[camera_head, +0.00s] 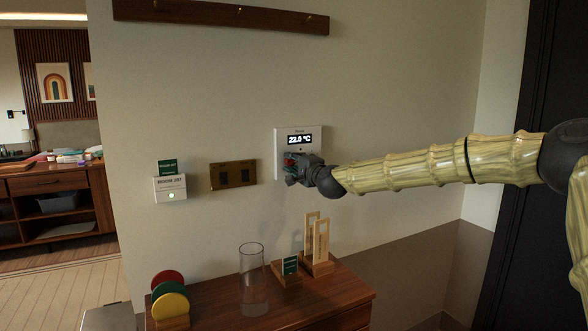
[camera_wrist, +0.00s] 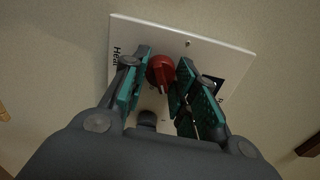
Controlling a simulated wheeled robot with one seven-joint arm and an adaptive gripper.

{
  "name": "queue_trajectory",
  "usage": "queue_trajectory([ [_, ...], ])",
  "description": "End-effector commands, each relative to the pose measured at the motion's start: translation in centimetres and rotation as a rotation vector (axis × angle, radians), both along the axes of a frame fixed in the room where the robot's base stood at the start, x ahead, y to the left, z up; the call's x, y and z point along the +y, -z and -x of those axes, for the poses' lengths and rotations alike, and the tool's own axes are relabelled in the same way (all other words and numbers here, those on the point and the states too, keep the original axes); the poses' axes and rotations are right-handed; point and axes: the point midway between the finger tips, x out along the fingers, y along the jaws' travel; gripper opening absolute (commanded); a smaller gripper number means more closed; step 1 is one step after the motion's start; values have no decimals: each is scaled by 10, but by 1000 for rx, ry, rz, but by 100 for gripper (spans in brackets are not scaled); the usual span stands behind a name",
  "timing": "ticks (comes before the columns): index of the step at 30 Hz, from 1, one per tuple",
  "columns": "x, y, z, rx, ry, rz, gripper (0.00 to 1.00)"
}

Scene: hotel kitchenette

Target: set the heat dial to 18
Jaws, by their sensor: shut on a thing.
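The white thermostat panel (camera_head: 284,140) is mounted on the wall, and its display (camera_head: 300,139) reads 22.0 °C. In the wrist view the panel (camera_wrist: 222,54) appears tilted, with the word "Heat" along its left side. A red dial (camera_wrist: 161,71) with a raised ridge sits on it. My gripper (camera_head: 291,168) is at the lower part of the panel and hides most of the dial in the head view. In the wrist view my gripper (camera_wrist: 159,88) has its teal pads on either side of the dial, shut on it. The dial's scale marks are too small to read.
A brown switch plate (camera_head: 233,174) and a white card holder (camera_head: 170,189) are on the wall to the left. Below, a wooden cabinet (camera_head: 335,295) bears a clear glass (camera_head: 252,280), coloured discs (camera_head: 170,297) and a wooden stand (camera_head: 317,243). A peg rail (camera_head: 220,15) hangs above. The wall right of the panel is bare.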

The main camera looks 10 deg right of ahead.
Motion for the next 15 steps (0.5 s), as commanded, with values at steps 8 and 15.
queue_trajectory([
  [8,0,1,0,-48,0,150,5],
  [15,0,1,0,-66,0,208,5],
])
